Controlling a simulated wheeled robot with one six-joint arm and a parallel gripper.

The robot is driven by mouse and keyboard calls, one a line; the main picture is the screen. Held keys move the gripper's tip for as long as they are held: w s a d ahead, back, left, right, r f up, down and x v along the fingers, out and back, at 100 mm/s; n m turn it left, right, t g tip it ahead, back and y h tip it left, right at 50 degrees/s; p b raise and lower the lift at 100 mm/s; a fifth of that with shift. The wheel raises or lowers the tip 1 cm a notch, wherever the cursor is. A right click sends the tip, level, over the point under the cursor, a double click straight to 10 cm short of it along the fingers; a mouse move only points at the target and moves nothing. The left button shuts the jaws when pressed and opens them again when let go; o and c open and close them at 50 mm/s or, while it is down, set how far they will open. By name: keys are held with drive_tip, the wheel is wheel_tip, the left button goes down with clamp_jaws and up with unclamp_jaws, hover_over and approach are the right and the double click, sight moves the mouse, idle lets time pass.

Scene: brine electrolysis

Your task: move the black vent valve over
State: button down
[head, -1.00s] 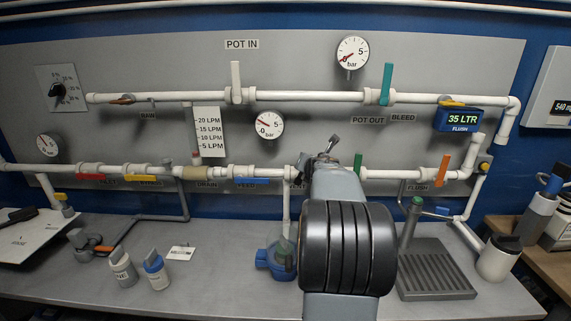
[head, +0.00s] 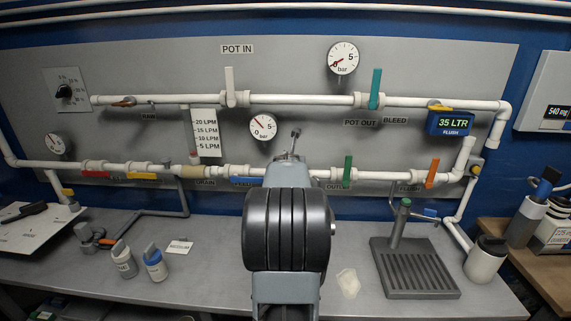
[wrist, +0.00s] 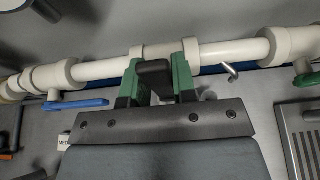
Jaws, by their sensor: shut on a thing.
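The black vent valve handle (wrist: 153,76) shows in the wrist view, on the lower white pipe (wrist: 220,55). My gripper (wrist: 157,88) has its two green fingers on either side of the handle and is shut on it. The fingertips reach up to the pipe. In the head view my arm covers the handle and most of the gripper, just in front of the lower pipe.
A blue feed lever (wrist: 75,104) lies along the pipe at left, partly behind my arm in the head view. A green outlet lever (head: 347,170) and an orange flush lever (head: 432,173) stand upright at right. A drain tray (head: 415,268) sits on the bench.

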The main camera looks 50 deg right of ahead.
idle(0.3)
drive_tip(key=c, duration=0.9)
unclamp_jaws()
drive_tip(key=p+v, duration=0.3)
drive_tip(key=v, duration=1)
drive_tip(key=shift+s+a+r+p, duration=0.2)
drive_tip(key=shift+a+p, duration=0.1)
drive_tip(key=shift+p, duration=0.1)
